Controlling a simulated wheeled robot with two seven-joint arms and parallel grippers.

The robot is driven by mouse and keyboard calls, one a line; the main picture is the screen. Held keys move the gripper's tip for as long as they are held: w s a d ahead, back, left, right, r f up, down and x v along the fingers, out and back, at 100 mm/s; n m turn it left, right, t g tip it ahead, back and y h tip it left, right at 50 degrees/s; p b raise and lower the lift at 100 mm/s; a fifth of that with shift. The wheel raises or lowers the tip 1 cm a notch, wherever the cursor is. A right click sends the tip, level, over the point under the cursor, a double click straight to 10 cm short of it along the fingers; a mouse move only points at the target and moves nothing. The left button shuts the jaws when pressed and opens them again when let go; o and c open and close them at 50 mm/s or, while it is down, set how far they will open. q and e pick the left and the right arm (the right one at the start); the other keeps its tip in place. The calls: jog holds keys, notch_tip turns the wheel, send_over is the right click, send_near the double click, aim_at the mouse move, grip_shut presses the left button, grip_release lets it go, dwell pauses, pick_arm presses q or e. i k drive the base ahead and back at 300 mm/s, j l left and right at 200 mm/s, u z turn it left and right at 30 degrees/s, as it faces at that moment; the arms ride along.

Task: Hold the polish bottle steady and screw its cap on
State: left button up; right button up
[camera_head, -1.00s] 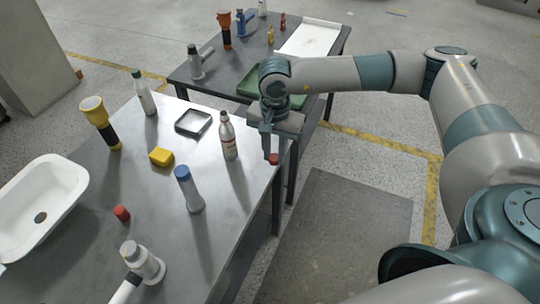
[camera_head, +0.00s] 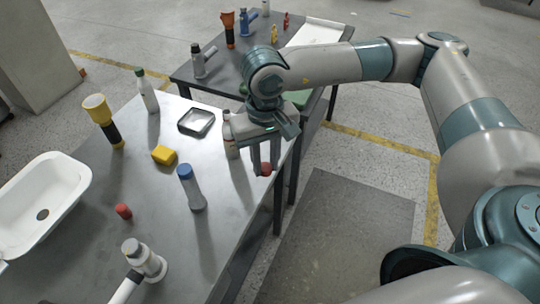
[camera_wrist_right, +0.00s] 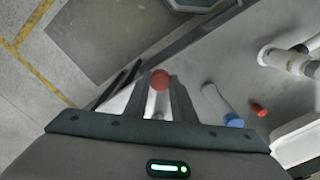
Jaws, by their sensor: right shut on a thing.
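My right gripper (camera_head: 262,170) is over the right edge of the near table with its fingers pointing down. It is shut on a red cap (camera_head: 265,168), which also shows between the fingertips in the right wrist view (camera_wrist_right: 160,79). My left gripper is not in view.
A blue-capped grey bottle (camera_head: 191,188), a second red piece (camera_head: 123,211), a yellow block (camera_head: 164,155), a dark tray (camera_head: 196,122) and a yellow-headed torch (camera_head: 103,120) are on the near table. A white basin (camera_head: 70,190) is at the left.

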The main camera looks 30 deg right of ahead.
aim_at(232, 152)
jog(key=l+u, duration=0.15)
jog(key=l, duration=0.35)
jog(key=k+l+u, duration=0.2)
jog(key=l, duration=0.25)
jog(key=l+u, duration=0.15)
jog(key=l, duration=0.35)
jog(key=k+l+u, duration=0.15)
jog(key=l, duration=0.3)
jog(key=i, duration=0.05)
